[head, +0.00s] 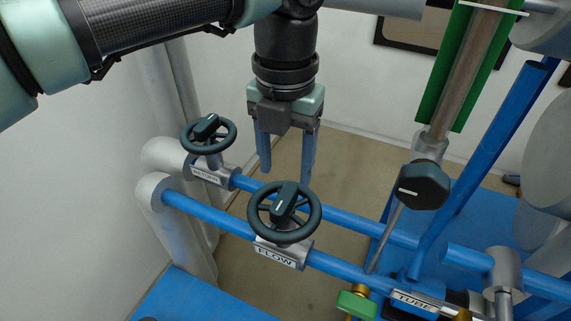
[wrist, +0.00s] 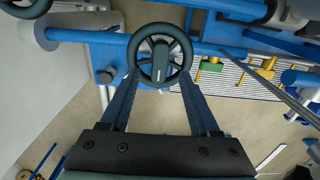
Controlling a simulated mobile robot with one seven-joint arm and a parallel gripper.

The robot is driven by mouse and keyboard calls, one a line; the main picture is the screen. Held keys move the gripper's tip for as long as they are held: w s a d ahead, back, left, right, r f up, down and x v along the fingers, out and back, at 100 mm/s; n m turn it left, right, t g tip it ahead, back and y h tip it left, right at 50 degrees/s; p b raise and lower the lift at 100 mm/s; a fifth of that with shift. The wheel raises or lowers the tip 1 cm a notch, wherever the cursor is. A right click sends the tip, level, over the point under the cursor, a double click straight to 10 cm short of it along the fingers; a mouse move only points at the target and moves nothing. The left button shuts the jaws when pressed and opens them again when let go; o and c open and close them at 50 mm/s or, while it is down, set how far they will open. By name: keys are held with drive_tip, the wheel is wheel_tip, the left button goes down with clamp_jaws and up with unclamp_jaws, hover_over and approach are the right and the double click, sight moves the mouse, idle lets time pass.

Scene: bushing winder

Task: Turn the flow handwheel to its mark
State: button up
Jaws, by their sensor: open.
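The flow handwheel (head: 285,211) is a dark round wheel with spokes and a raised hub bearing a white line. It sits on a grey valve body on a blue pipe, above a label (head: 275,255) reading FLOW. My gripper (head: 287,175) points down, open and empty, behind and above the wheel in the head view. In the wrist view a dark handwheel (wrist: 160,54) with a white line on its hub shows between and beyond the fingertips of my gripper (wrist: 160,85). I cannot tell whether the fingers touch it. I cannot make out a separate target mark.
A similar handwheel (head: 208,133) labelled RETURN stands behind left on a parallel pipe. A dark knob (head: 422,186) on a slanted rod stands right, near a green handle (head: 357,304) and a TUBE label (head: 415,301). A white wall is at left.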

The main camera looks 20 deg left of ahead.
sight(285, 195)
wheel_tip(285, 195, up, 8)
drive_tip(key=p, duration=0.4)
drive_tip(key=shift+f, duration=0.25)
